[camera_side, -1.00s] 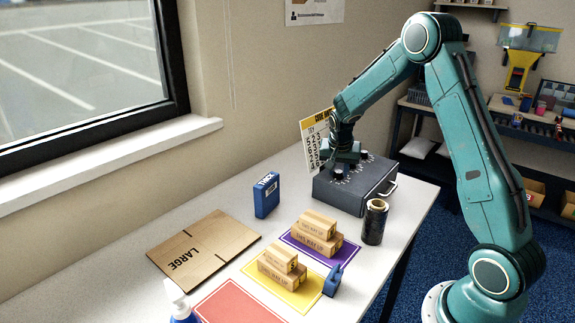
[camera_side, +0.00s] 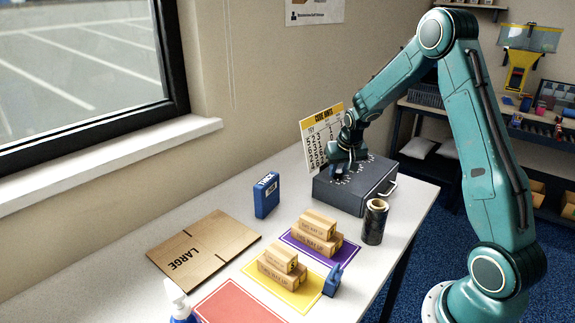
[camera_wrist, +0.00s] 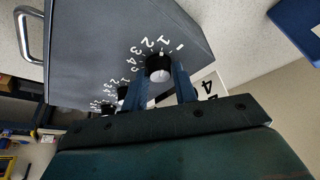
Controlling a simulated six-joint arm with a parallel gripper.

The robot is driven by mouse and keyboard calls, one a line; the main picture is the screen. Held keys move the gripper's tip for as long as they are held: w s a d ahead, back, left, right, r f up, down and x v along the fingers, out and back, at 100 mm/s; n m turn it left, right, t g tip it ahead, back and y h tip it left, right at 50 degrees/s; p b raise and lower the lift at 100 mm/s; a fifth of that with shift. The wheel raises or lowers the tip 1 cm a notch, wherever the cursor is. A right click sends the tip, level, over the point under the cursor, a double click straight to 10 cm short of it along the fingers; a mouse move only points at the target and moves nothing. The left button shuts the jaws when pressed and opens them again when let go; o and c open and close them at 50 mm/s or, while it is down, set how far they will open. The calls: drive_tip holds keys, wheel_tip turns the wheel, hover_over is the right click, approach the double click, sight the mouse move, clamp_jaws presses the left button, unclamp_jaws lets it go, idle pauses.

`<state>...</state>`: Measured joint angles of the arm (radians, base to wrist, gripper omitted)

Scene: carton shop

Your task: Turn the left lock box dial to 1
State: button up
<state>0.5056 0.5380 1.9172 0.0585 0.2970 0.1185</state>
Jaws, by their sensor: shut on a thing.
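The dark grey lock box (camera_side: 340,194) stands on the table in the side view, with a row of dials on its top. My gripper (camera_side: 338,174) is down at the left end of that row and hides most of the left dial. In the wrist view, the left dial (camera_wrist: 158,66) is a black knob with a pale round end. My gripper (camera_wrist: 161,84) has one finger on each side of it and is shut on it. White numerals curve around the knob on the box (camera_wrist: 90,45); which one it points at is hard to tell. Other dials (camera_wrist: 122,92) sit beyond the left finger.
A code card (camera_side: 316,135) stands behind the box. A black roll (camera_side: 374,225) stands close in front of it.

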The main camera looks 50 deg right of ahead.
drive_tip(key=o, duration=1)
drive_tip(key=shift+r, duration=0.1)
drive_tip(key=v, duration=1.3)
drive_tip(key=shift+s+r, duration=0.1)
drive_tip(key=shift+r, duration=0.2)
drive_tip(key=shift+a, duration=0.1)
